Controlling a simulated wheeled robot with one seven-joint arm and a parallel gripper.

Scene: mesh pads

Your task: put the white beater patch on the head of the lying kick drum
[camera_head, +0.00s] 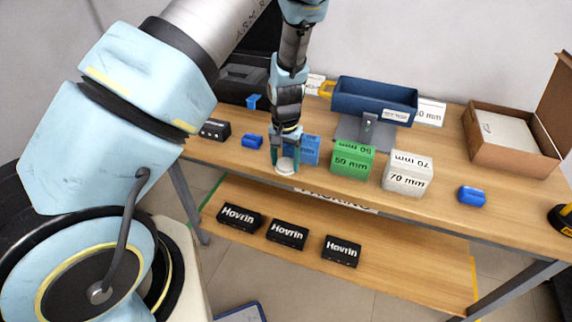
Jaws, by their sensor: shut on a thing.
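My gripper (285,158) points down over the front edge of the wooden bench, left of its middle. Its teal fingers are shut on a small round white piece (286,166), which looks like the white beater patch. I cannot tell whether the piece touches the bench or hangs just above it. I cannot make out a lying kick drum in this view.
A blue block (306,150) stands close behind my gripper. A green block (352,161) and a white block (407,174) stand to the right. A blue bin (374,97) and an open cardboard box (512,141) stand farther back. Black boxes (288,234) lie on the lower shelf.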

